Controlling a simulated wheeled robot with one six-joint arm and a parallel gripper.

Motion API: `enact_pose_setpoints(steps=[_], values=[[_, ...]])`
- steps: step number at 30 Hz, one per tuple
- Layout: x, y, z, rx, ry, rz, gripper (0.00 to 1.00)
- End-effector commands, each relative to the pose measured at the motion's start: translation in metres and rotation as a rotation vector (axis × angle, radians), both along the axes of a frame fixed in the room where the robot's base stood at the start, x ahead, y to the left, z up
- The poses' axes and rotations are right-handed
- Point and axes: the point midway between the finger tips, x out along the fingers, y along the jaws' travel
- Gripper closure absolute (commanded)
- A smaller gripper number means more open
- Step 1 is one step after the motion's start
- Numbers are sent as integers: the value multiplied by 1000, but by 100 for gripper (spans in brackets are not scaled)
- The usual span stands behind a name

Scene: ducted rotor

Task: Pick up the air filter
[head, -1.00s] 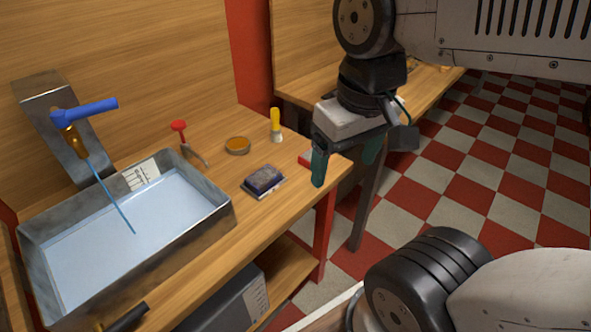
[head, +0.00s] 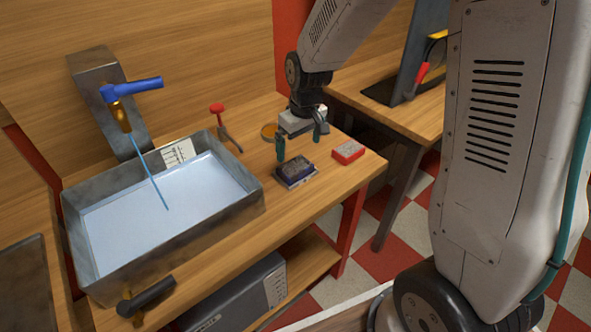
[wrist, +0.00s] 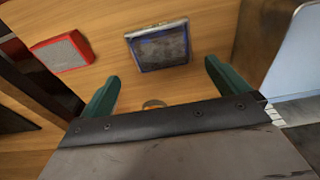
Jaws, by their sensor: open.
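The air filter appears to be the dark blue block (head: 299,168) with a grimy grey top, on a thin light base on the wooden bench right of the sink. It also shows in the wrist view (wrist: 160,47), ahead of the fingertips. My gripper (head: 299,151) is open and empty, above and slightly behind the block in the head view, fingers pointing down. In the wrist view my gripper (wrist: 162,72) has its two green fingers apart, with the block beyond them. I see no contact.
A red box with a grey top (head: 348,152) lies close on the right. An orange round dish (head: 268,132) is behind the gripper. A metal sink (head: 250,205) with running water, a blue-handled tap (head: 132,89) and a red-handled tool (head: 218,110) stand left. The bench's front corner is clear.

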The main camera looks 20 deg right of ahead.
Motion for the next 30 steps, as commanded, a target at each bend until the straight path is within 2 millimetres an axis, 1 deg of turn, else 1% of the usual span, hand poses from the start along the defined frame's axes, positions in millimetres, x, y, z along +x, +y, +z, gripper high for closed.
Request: enact_pose_setpoints(steps=[10,16,20,26,27,29,30], values=[[7,2,-40,-1,4,2,0],[12,4,-69,1,4,0,0],[14,5,-77,1,1,0,0],[14,5,-77,1,1,0,0],[14,5,-77,0,1,0,6],[14,5,-77,1,1,1,22],[14,5,-77,0,1,1,33]])
